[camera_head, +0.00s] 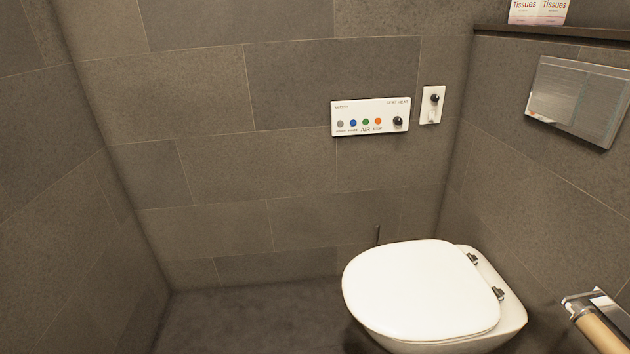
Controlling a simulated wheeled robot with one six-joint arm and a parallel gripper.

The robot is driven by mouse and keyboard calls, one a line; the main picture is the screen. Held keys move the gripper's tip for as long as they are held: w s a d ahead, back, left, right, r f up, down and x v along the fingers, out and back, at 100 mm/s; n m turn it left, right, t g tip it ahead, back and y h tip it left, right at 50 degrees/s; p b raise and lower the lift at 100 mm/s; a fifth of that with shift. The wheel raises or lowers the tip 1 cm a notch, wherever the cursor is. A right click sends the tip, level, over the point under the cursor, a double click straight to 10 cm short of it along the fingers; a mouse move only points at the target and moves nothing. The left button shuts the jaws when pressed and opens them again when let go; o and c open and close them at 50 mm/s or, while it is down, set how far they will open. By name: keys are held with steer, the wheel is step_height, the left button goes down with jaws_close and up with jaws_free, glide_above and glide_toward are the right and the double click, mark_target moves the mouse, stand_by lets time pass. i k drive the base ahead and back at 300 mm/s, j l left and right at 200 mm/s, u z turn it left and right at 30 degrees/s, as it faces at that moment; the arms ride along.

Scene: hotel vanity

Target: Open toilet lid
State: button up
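The white toilet lid (420,290) is closed and lies flat over the white toilet bowl (512,318) at the lower right. Its two dark metal hinges (472,258) are on the right side, toward the right wall. The lid's rounded front edge points left. My gripper is not in view, so its state does not show.
A white control panel (369,118) and a small white switch plate (432,104) are on the back wall. A metal flush plate (577,101) is on the right wall below a shelf with tissue boxes (538,12). A roll holder (597,310) juts in at lower right. Dark floor (250,320) left of the toilet is clear.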

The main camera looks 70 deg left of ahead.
mark_target(423, 290)
steer(key=u, duration=1.55)
steer(key=j, duration=0.1)
